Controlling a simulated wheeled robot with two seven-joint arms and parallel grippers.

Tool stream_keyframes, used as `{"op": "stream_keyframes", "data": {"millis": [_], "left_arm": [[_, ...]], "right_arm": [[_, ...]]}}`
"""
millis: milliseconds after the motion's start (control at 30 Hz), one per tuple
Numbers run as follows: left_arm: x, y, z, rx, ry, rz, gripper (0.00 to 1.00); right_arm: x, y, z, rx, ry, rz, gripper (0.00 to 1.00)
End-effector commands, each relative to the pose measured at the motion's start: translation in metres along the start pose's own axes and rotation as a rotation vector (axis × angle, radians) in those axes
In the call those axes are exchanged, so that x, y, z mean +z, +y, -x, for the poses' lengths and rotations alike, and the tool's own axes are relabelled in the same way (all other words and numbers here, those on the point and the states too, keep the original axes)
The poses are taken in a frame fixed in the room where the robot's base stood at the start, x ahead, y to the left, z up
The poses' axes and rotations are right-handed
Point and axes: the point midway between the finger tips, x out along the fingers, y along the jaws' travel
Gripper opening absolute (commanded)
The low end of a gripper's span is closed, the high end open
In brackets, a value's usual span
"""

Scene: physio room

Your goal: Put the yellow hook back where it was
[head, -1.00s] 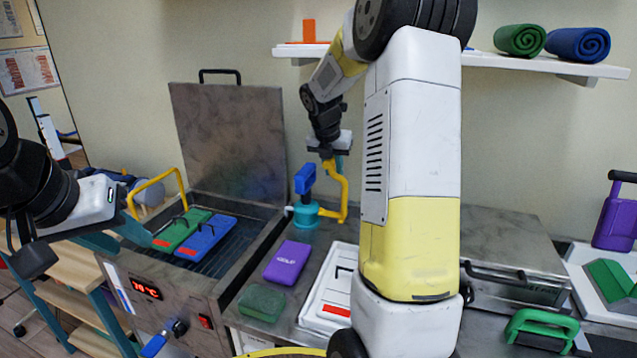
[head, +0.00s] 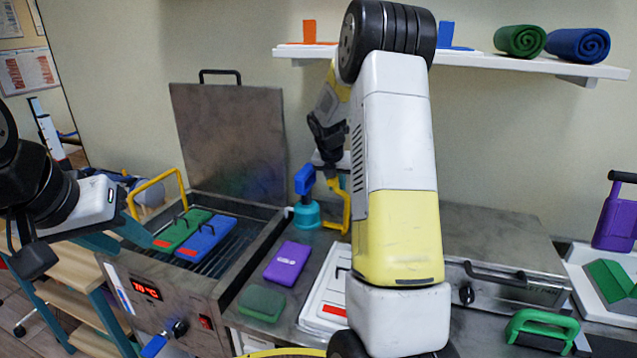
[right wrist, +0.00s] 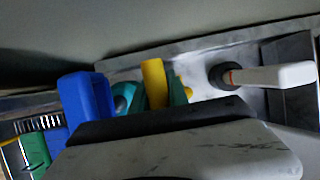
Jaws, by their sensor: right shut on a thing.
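The yellow hook (head: 346,208) hangs from my right gripper (head: 332,172), above the bench and just right of a teal-based tool with a blue handle (head: 305,180). My right forearm hides part of the space beside it. In the right wrist view the yellow hook (right wrist: 154,82) stands between the teal fingers of my right gripper (right wrist: 152,100), which is shut on it. Whether its lower end touches the bench cannot be told. My left gripper (head: 120,235) is at the left, by the open tank's front corner, its teal fingers apart and empty.
The open metal tank (head: 262,245) holds a green pack (head: 180,232) and a blue pack (head: 205,240); a yellow handle (head: 155,188) rises at its left. A purple pack (head: 287,263), green block (head: 261,303) and white tray (head: 318,310) occupy the bench. A wall shelf (head: 480,60) is above.

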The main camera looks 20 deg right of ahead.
Motion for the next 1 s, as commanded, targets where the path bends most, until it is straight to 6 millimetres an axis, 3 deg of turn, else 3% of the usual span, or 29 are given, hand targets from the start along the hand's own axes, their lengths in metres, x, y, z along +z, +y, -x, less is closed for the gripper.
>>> {"op": "stream_keyframes", "data": {"millis": [133,167,233,267,667,1000], "left_arm": [[0.0,0.0,0.0,0.0,0.0,0.0,0.36],[0.0,0.0,0.0,0.0,0.0,0.0,0.36],[0.0,0.0,0.0,0.0,0.0,0.0,0.36],[0.0,0.0,0.0,0.0,0.0,0.0,0.36],[0.0,0.0,0.0,0.0,0.0,0.0,0.36],[0.0,0.0,0.0,0.0,0.0,0.0,0.36]], "right_arm": [[-0.001,0.0,-0.003,0.0,0.0,0.0,0.0],[-0.001,0.0,-0.002,0.0,0.0,-0.001,0.26],[-0.001,0.0,-0.002,0.0,0.0,-0.001,0.4],[-0.001,0.0,-0.002,0.0,0.0,-0.001,0.42],[0.001,0.0,0.005,0.001,-0.002,-0.001,0.42],[0.001,0.0,0.072,0.003,-0.003,-0.002,0.42]]}}
